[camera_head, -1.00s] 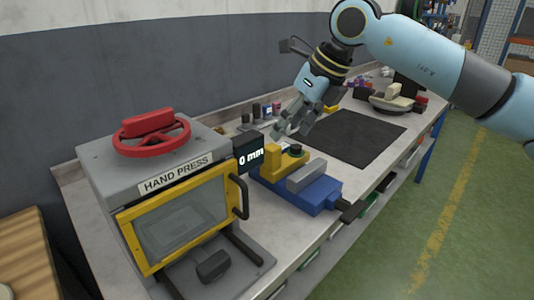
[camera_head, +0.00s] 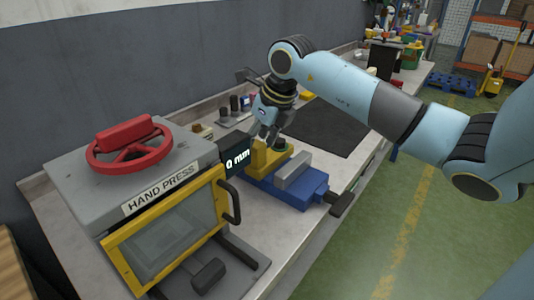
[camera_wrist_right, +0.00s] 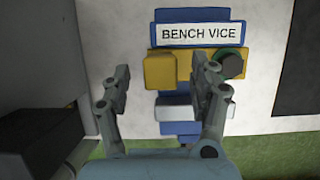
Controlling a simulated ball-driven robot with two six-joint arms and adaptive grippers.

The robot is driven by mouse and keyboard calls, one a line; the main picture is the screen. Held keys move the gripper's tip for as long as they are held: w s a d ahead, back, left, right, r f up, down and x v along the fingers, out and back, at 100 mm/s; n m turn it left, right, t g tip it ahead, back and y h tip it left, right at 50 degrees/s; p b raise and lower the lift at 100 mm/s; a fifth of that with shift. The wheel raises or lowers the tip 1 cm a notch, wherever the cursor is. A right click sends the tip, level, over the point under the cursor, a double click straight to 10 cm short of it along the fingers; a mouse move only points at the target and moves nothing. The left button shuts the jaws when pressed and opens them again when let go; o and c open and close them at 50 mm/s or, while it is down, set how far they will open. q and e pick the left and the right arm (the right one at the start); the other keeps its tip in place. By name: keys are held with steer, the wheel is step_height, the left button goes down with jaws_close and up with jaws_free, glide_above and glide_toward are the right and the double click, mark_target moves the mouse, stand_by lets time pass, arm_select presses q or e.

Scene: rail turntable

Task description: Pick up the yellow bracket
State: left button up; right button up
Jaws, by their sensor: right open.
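The yellow bracket (camera_head: 262,159) sits at the blue bench vice (camera_head: 311,186), beside the hand press. In the right wrist view the bracket (camera_wrist_right: 160,71) shows as a yellow block between my fingers, with more yellow running behind the right-hand finger. My right gripper (camera_head: 265,136) is open just above the bracket in the head view. In the wrist view its fingers (camera_wrist_right: 163,76) are apart, one on each side of the block; I cannot tell whether they touch it. A dark knob with a green ring (camera_wrist_right: 230,65) is by the right-hand finger. My left gripper is not in view.
The grey hand press (camera_head: 85,185) with its red wheel (camera_head: 130,145) and yellow-framed guard stands close on the left. A display reading 0 mm (camera_head: 236,159) is right next to the gripper. A dark mat (camera_head: 325,128) lies clear behind the vice.

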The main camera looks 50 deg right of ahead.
steer(key=shift+x, duration=0.8)
jaws_close()
steer(key=shift+r, duration=0.1)
